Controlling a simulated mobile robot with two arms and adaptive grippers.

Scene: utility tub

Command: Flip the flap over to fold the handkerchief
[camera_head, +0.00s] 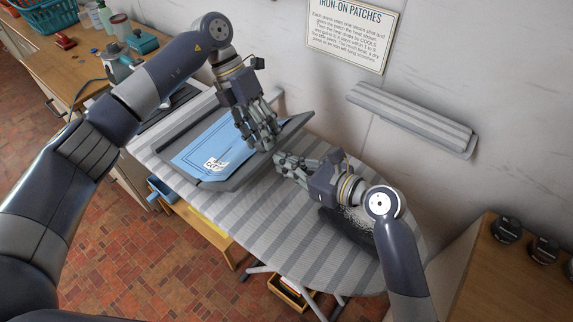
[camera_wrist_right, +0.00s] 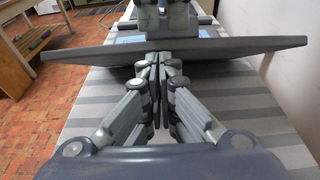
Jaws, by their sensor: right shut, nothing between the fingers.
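The blue handkerchief (camera_head: 203,146), with a white printed motif, lies flat on a dark grey folding board on the striped ironing board (camera_head: 290,218). The board's right-hand flap (camera_head: 292,129) shows as a grey panel beside the handkerchief. In the right wrist view the panel (camera_wrist_right: 90,53) appears nearly edge-on across the picture. My left gripper (camera_head: 264,143) points down over the handkerchief's right side and hides part of it and the flap. Whether its fingers are parted is unclear. My right gripper (camera_head: 281,166) is shut and empty at the flap's near edge; its fingertips (camera_wrist_right: 158,72) are close to the panel, contact unclear.
A striped sleeve board (camera_head: 415,115) is mounted on the wall below a sign (camera_head: 352,30). A wooden counter (camera_head: 80,60) with bottles and a blue basket (camera_head: 141,41) stands at upper left. A wooden cabinet with dark round items (camera_head: 507,228) stands at right.

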